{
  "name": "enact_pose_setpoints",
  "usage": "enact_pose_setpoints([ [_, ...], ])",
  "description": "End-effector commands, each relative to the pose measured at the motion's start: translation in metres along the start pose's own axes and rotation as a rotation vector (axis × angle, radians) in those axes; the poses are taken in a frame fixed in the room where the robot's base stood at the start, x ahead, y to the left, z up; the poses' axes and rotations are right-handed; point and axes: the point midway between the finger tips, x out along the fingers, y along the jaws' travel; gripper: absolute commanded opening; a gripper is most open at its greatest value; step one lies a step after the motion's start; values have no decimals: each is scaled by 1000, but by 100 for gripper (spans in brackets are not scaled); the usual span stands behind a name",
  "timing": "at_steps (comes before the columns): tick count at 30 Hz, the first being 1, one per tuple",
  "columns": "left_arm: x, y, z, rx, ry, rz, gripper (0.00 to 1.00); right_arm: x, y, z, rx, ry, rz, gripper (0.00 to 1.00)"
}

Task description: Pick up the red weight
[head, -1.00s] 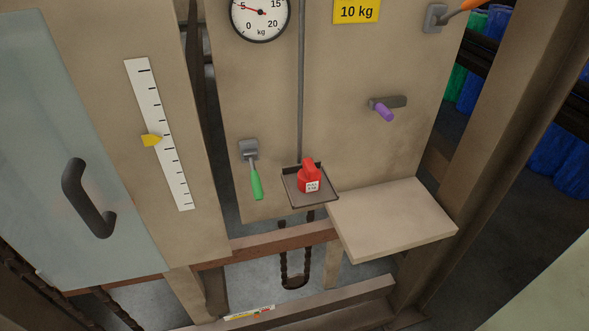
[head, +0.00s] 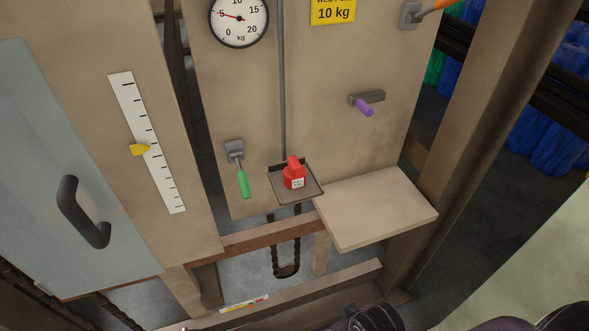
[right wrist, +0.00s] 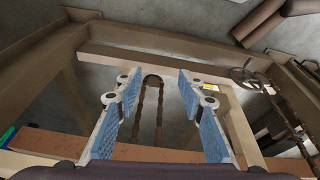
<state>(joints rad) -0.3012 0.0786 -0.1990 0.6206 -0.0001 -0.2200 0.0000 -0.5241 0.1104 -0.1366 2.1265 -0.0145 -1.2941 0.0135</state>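The red weight (head: 293,175), with a red handle on top and a white label, sits upright on a small dark square tray (head: 312,192) that hangs from a grey rod (head: 283,90). The weight does not show in the right wrist view. My right gripper (right wrist: 158,80) is open and empty in the right wrist view, its blue-padded fingers spread apart with a dark chain loop beyond them. In the head view only a dark part of my arm shows at the bottom edge. My left gripper is not in view.
A beige shelf (head: 375,206) juts out just right of the tray. A green-handled lever (head: 243,183) is left of it and a purple-handled lever (head: 363,107) is above the shelf. A dial (head: 239,18) and a yellow 10 kg sign (head: 333,11) are higher up. A glass door (head: 70,180) stands at left.

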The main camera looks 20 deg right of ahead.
Motion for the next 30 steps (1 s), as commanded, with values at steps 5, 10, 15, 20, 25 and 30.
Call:
enact_pose_setpoints([
  [5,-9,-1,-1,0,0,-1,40,-71,16,-61,58,184,59,36],
  [10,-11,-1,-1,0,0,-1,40,-113,38,-142,144,492,136,36],
  [15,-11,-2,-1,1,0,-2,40,-152,45,-210,178,785,164,36],
  [20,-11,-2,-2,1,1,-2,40,-193,35,-260,163,1045,144,36],
  [25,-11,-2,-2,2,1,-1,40,-224,19,-287,128,1216,103,36],
  [30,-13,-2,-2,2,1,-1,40,-234,13,-300,111,1271,85,36],
])
